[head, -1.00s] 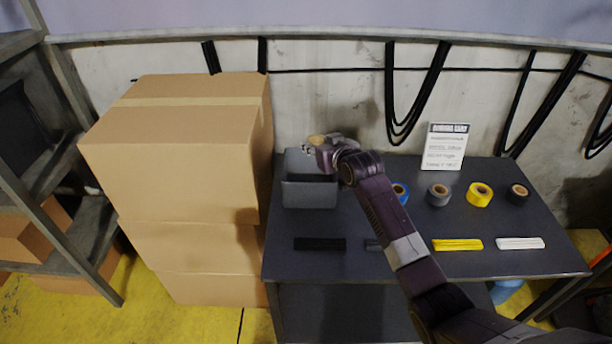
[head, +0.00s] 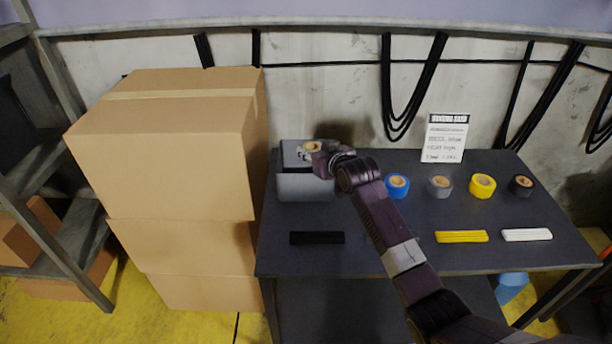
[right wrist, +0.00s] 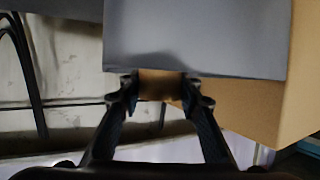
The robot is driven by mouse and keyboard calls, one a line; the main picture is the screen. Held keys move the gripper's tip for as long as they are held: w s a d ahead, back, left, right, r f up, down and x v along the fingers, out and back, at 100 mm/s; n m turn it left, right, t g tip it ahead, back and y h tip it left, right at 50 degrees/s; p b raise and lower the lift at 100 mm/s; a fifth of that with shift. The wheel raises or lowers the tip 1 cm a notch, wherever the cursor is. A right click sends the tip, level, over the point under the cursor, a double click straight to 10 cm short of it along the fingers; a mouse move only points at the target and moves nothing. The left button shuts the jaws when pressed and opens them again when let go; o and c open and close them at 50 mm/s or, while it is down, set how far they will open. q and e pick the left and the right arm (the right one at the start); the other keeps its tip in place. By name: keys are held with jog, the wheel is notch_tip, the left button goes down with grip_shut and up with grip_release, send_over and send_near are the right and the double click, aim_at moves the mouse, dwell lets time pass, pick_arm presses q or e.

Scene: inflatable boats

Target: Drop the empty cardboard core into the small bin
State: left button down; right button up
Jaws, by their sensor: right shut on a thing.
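The small bin (head: 304,188) is an open grey box at the back left of the dark table. My right gripper (head: 311,151) is shut on the cardboard core (head: 312,146), a short tan tube, which shows over the bin's right part in the head view. How high it is above the rim I cannot tell. In the right wrist view the core (right wrist: 160,84) is between the two fingertips of the right gripper (right wrist: 160,98), in front of the grey bin wall (right wrist: 195,38). My left gripper is not in view.
Stacked cardboard boxes (head: 165,150) rise close left of the bin. Blue (head: 397,186), grey (head: 440,186), yellow (head: 481,186) and black (head: 521,186) tape rolls stand to the right. Black (head: 317,238), yellow (head: 461,236) and white (head: 526,235) strips lie in front. A sign (head: 445,137) stands behind.

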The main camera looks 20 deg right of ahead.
jog(key=o, duration=0.9)
jog(key=shift+c, duration=0.2)
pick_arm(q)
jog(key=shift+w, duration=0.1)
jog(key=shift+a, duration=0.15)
pick_arm(e)
jog(key=v, duration=1.2)
